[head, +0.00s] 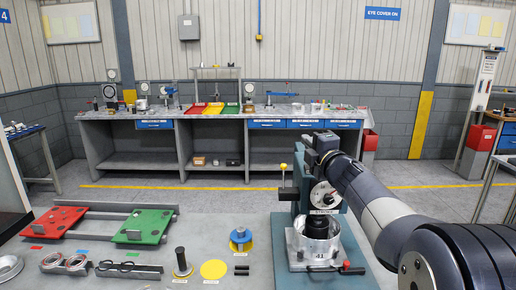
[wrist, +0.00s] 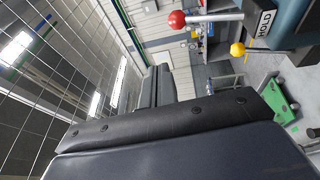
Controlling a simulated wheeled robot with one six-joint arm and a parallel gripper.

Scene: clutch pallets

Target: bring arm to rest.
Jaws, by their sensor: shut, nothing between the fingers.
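My arm reaches in from the right of the head view, and my gripper (head: 317,150) is at its end, raised over the teal press fixture (head: 283,228). In the wrist view my gripper (wrist: 157,82) shows two dark fingers side by side, closed with nothing held. A red ball knob (wrist: 177,19) and a yellow ball knob (wrist: 237,49) are close by on the right of that view, beside a HOLD label. A silver cylindrical housing (head: 315,245) sits in the fixture below. Whether the gripper touches the fixture cannot be told.
The near table holds a red pallet (head: 54,221), a green pallet (head: 143,226), a yellow disc (head: 214,269), a black post (head: 181,260) and a blue part on a yellow disc (head: 241,237). A long workbench (head: 220,117) stands along the back wall, with open floor before it.

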